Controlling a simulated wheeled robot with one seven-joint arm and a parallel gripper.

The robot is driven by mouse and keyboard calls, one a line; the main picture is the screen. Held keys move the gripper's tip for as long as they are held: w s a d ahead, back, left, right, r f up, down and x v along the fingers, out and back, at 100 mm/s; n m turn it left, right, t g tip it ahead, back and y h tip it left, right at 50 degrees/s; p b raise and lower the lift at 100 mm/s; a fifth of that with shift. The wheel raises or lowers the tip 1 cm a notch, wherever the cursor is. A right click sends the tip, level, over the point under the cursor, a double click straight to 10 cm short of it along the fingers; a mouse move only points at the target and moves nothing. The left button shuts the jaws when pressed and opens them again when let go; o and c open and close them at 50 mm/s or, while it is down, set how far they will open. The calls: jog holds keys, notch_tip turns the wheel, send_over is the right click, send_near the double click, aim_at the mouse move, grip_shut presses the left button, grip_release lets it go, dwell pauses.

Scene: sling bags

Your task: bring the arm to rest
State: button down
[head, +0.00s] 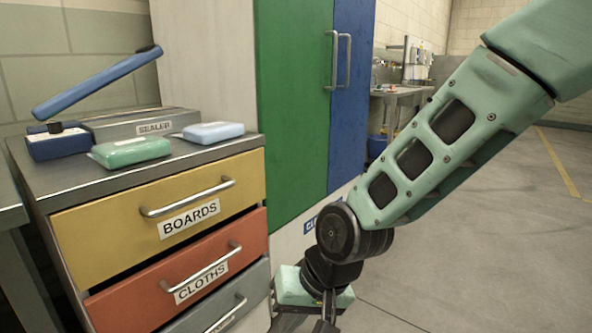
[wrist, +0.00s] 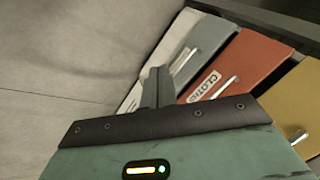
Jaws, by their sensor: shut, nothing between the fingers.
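My arm reaches in from the upper right in the head view, its green links bent downward at a dark joint. My gripper (wrist: 157,88) shows in the wrist view with its dark fingers together and nothing between them. It hangs low in front of the drawer cabinet, apart from the drawers as far as I can tell. In the head view the fingertips are cut off by the bottom edge.
The drawer cabinet has a yellow BOARDS drawer (head: 110,228), a red CLOTHS drawer (head: 130,297) and a grey drawer (head: 255,293). On top sit a sealer (head: 110,128), a green pack (head: 130,151) and a pale blue pack (head: 213,132). A green and blue locker (head: 292,110) stands behind. Floor at right is clear.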

jog(key=s+d+r+n+g+h, duration=0.1)
jog(key=s+d+r+n+h, duration=0.15)
jog(key=s+d, duration=0.55)
jog(key=s+d+r+n+h, duration=0.2)
jog(key=s+d+r+n, duration=0.1)
jog(key=s+d, duration=0.5)
notch_tip(320, 180, up, 29)
jog(key=a+p, duration=0.1)
jog(key=p, duration=2.7)
jog(key=shift+w+f+p, duration=0.15)
jog(key=shift+w+p, duration=0.15)
jog(key=shift+p, duration=0.1)
jog(key=shift+m+y, duration=0.25)
